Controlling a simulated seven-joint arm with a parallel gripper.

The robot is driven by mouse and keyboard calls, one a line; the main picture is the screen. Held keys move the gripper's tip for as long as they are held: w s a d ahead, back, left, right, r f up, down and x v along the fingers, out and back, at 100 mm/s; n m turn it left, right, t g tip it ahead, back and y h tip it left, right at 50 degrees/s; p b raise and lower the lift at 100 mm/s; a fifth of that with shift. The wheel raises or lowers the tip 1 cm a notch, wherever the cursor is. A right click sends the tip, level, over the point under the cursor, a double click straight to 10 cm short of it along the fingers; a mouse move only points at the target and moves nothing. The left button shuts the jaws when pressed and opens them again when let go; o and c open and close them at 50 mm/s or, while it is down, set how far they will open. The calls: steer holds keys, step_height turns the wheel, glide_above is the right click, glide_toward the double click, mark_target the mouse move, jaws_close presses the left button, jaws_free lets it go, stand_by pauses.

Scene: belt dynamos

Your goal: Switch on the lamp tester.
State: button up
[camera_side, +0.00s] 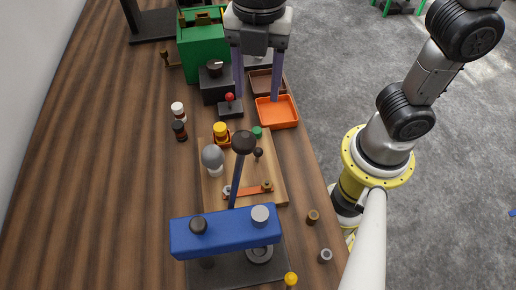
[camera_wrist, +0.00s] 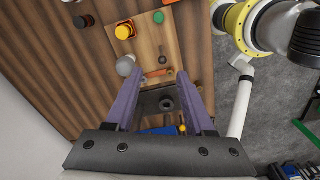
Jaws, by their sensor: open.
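A wooden board (camera_side: 275,182) on the bench carries a grey bulb (camera_side: 212,158), a yellow knob (camera_side: 221,130), a green button (camera_side: 257,132), a small black knob (camera_side: 258,153) and an orange-copper bar (camera_side: 248,190). It looks like the lamp tester; the bulb looks unlit. The wrist view also shows the bulb (camera_wrist: 126,66), the yellow knob (camera_wrist: 124,31) and the copper bar (camera_wrist: 158,73). My gripper (camera_side: 257,97) is open and empty, with purple fingers pointing down, beyond the board in the side view. Its fingers (camera_wrist: 159,100) show apart in the wrist view.
A blue press (camera_side: 225,232) with a tall black-knobbed lever (camera_side: 239,170) stands in front of the board and partly hides it. A red-knobbed switch box (camera_side: 231,108), black dial box (camera_side: 215,85), green case (camera_side: 203,52) and orange tray (camera_side: 277,113) stand beyond.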

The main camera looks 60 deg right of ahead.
mark_target(258, 149)
steer(key=shift+n, duration=0.4)
steer(key=f, duration=0.5)
steer(key=s+a+f, duration=0.1)
steer(key=f, duration=0.4)
steer(key=a+f, duration=0.1)
steer(key=f, duration=0.4)
steer(key=shift+s+f, duration=0.1)
steer(key=shift+s, duration=0.15)
jaws_close()
